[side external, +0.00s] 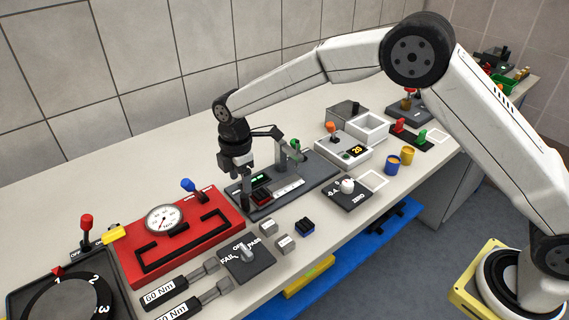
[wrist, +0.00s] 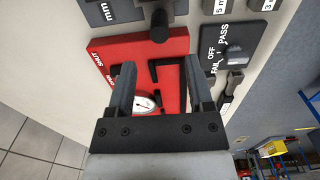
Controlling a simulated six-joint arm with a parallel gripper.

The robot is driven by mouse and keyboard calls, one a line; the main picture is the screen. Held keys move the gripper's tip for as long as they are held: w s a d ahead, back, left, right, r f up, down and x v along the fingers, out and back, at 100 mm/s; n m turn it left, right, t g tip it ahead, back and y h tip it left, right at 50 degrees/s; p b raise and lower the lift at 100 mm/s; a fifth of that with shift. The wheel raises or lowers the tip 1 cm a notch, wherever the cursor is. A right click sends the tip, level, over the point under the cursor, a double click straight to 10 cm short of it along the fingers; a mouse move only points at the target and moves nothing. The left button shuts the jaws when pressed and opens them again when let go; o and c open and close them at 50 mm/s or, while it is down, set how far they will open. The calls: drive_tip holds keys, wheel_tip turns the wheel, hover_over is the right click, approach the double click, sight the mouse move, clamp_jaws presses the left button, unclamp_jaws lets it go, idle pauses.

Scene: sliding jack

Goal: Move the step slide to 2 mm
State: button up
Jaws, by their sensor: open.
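The dark slide panel (side external: 318,165) lies on the bench in the middle of the side view, with a lit green display and a pale scale strip (side external: 289,187). A small red-edged block (side external: 261,195) sits beside the strip; I cannot tell if it is the step slide. My gripper (side external: 246,204) points down at the panel's left end, near the red panel. In the wrist view my gripper (wrist: 161,75) is open, with nothing between its fingers. A dark round knob (wrist: 160,26) stands beyond the fingertips, beside an "mm" label (wrist: 108,10). The display reading is too small to tell.
A red panel (side external: 190,255) with a white gauge (side external: 165,219) and a blue-knobbed lever (side external: 188,185) lies left of my gripper. In front are a FAIL/OFF/PASS switch (side external: 246,256) and small grey blocks (side external: 269,228). A white-knobbed dial (side external: 347,186) is to the right.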

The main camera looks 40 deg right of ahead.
wheel_tip(320, 180, up, 8)
idle(1.0)
drive_tip(key=shift+d, duration=0.1)
drive_tip(key=s+d+f+m+t, duration=0.1)
drive_tip(key=s+d+f+m, duration=0.1)
drive_tip(key=s+d+m, duration=0.7)
drive_tip(key=s+d+f+m+t, duration=0.1)
drive_tip(key=s+d+f+m, duration=0.2)
drive_tip(key=s+d+m, duration=0.6)
drive_tip(key=s+d, duration=0.1)
drive_tip(key=s, duration=0.5)
drive_tip(key=shift+s+f+t, duration=0.15)
drive_tip(key=shift+s+t, duration=0.05)
drive_tip(key=shift+t, duration=0.1)
